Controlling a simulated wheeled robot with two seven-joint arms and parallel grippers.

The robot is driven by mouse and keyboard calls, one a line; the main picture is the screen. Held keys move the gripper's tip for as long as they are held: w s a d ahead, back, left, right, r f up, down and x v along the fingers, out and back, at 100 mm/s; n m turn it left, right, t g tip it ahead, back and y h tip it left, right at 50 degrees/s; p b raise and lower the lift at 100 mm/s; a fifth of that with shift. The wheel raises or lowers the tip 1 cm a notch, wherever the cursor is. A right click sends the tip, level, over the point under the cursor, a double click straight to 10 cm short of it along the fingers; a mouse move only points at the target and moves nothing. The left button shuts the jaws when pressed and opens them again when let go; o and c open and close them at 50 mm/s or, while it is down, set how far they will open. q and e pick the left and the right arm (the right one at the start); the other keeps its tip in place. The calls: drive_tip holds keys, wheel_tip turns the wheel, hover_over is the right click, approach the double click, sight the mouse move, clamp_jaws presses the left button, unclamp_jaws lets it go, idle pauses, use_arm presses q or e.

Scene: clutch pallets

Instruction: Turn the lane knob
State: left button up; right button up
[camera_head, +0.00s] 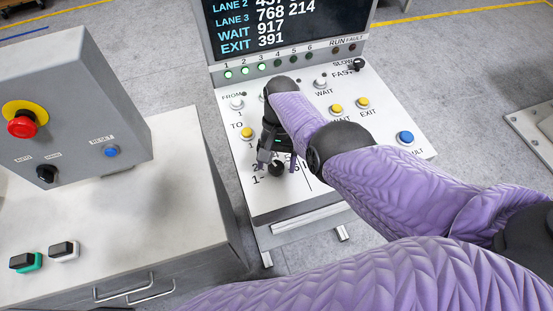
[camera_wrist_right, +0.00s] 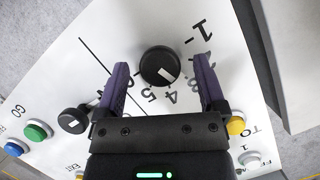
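The lane knob (camera_wrist_right: 157,62) is a round black knob with a white pointer mark, on a white panel with numbers printed around it. In the right wrist view its mark points down and right, towards the 3 and 4. It also shows in the head view (camera_head: 277,169), below my right gripper. My right gripper (camera_head: 278,160) is open. Its two purple fingers (camera_wrist_right: 163,67) stand on either side of the knob with a visible gap on each side. I cannot tell how far the fingertips are above the panel. My left gripper is not in view.
The console (camera_head: 259,205) carries a display (camera_head: 290,25), yellow and white buttons, a blue button (camera_head: 405,137) and a speed knob (camera_head: 357,65). A second, smaller black knob (camera_wrist_right: 74,120) lies left in the wrist view. A grey box with a red stop button (camera_head: 22,126) stands left.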

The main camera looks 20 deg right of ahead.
drive_tip(key=p+v, duration=0.1)
drive_tip(key=v, duration=0.9)
drive_tip(key=shift+p, duration=0.4)
drive_tip(key=shift+f, duration=0.1)
